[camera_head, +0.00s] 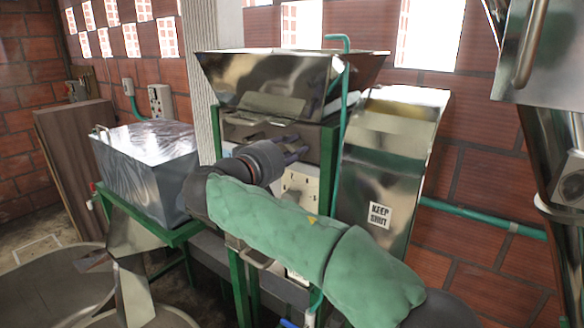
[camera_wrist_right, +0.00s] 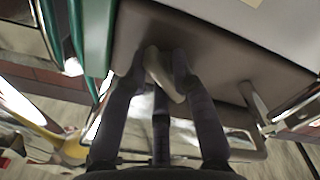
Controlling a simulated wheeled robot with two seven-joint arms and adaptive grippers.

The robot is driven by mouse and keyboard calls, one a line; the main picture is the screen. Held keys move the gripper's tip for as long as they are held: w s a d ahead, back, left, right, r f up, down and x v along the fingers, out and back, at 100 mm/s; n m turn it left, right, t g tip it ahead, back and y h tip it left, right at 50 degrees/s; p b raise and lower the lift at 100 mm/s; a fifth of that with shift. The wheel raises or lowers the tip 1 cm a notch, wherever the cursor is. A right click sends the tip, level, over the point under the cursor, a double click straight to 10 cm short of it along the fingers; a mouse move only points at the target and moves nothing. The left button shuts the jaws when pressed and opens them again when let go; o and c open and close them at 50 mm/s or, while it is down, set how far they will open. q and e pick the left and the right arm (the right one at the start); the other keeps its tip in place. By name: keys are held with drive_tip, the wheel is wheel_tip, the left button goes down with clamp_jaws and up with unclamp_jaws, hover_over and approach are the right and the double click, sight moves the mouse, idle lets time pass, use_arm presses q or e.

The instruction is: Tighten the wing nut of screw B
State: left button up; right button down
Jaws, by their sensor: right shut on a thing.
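My right gripper (camera_head: 295,150) reaches to the front of the pulper, just below its steel hopper (camera_head: 270,85). In the right wrist view, the dark fingers of my right gripper (camera_wrist_right: 160,66) are shut on a pale, rounded piece, which looks like the wing nut (camera_wrist_right: 164,78). It sits against a brownish-grey metal face (camera_wrist_right: 215,55). The fingers hide part of it, and no label shows which screw it belongs to. In the head view the gripper hides the nut. My left gripper is not in view.
A steel chute (camera_head: 390,150) with a "KEEP SHUT" label stands right of the pulper, beside a green pipe (camera_head: 343,130). A grey metal box (camera_head: 150,170) sits on a green frame at left. A large round basin (camera_head: 45,285) is at lower left.

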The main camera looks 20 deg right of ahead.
drive_tip(key=m+b, duration=0.5)
drive_tip(key=b, duration=0.1)
drive_tip(key=shift+s+d+f+m+b, duration=0.1)
drive_tip(key=shift+f+m+b, duration=0.05)
drive_tip(key=shift+m+b, duration=2.1)
drive_tip(key=shift+m, duration=0.45)
drive_tip(key=c, duration=0.9)
unclamp_jaws()
drive_tip(key=shift+f, duration=0.1)
drive_tip(key=shift+a, duration=0.25)
drive_tip(key=v, duration=1.1)
drive_tip(key=shift+s+a, duration=0.2)
drive_tip(key=shift+a, duration=0.05)
